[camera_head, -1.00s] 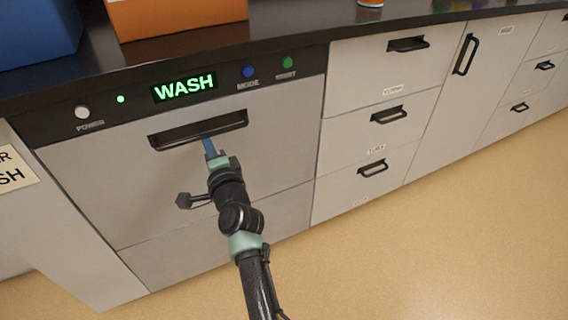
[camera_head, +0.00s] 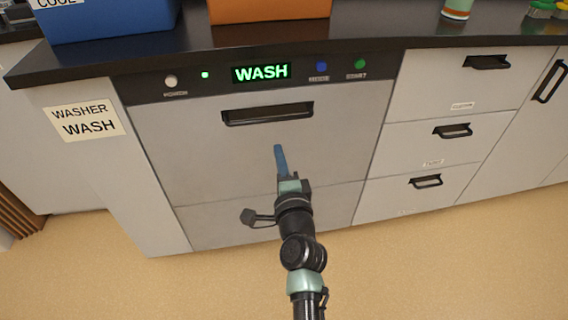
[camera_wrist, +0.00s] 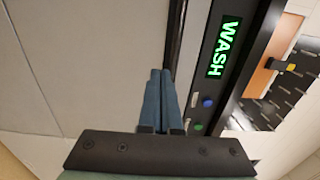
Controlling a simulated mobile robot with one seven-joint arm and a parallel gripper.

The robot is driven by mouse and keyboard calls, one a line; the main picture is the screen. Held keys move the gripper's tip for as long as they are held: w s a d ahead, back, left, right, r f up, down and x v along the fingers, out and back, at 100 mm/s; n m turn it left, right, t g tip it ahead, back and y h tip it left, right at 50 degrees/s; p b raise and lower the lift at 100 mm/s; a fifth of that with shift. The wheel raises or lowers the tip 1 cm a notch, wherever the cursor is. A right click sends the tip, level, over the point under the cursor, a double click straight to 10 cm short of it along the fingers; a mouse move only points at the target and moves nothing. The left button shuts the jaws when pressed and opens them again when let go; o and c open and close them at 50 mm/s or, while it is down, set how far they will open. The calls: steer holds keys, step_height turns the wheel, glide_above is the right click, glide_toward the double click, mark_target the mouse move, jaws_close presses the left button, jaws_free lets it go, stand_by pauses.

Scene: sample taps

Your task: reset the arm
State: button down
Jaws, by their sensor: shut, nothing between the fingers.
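My gripper (camera_head: 279,160) is shut and empty, its blue fingers together in front of the washer door (camera_head: 240,170), below the recessed handle (camera_head: 267,113). In the wrist view the blue fingers (camera_wrist: 160,95) lie side by side, with the grey door at left and the washer's control panel at right. My arm reaches up from the bottom of the head view. The washer door looks closed. The display (camera_head: 262,73) reads WASH in green, and a small green light is lit beside it.
A blue bin (camera_head: 105,18) and an orange bin (camera_head: 268,10) stand on the dark counter above. Closed drawers (camera_head: 440,150) with black handles are at right. A sign (camera_head: 85,119) reads WASHER WASH on the panel at left. The tan floor in front is clear.

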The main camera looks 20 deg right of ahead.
steer(key=shift+v, duration=1.75)
steer(key=a+r+n+t+y, duration=0.15)
steer(key=a+r+n, duration=0.25)
steer(key=r, duration=0.6)
steer(key=a+r+n+t+y, duration=0.15)
steer(key=a+r+n, duration=0.3)
steer(key=r, duration=0.55)
steer(key=a+r+n+t+y, duration=0.15)
steer(key=a+r+n, duration=0.3)
steer(key=r, duration=0.65)
steer(key=s+a+r+n+t+p, duration=0.1)
steer(key=s+a+r+n+t, duration=0.25)
steer(key=s+r, duration=0.55)
steer(key=s+a+r+n+t+p, duration=0.15)
steer(key=s+r+n, duration=0.25)
steer(key=s+r, duration=0.55)
step_height(320, 180, up, 33)
steer(key=w+p, duration=0.2)
steer(key=p, duration=2.9)
steer(key=shift+w+a+r, duration=0.2)
steer(key=shift+w+a, duration=0.2)
steer(key=shift+h, duration=0.25)
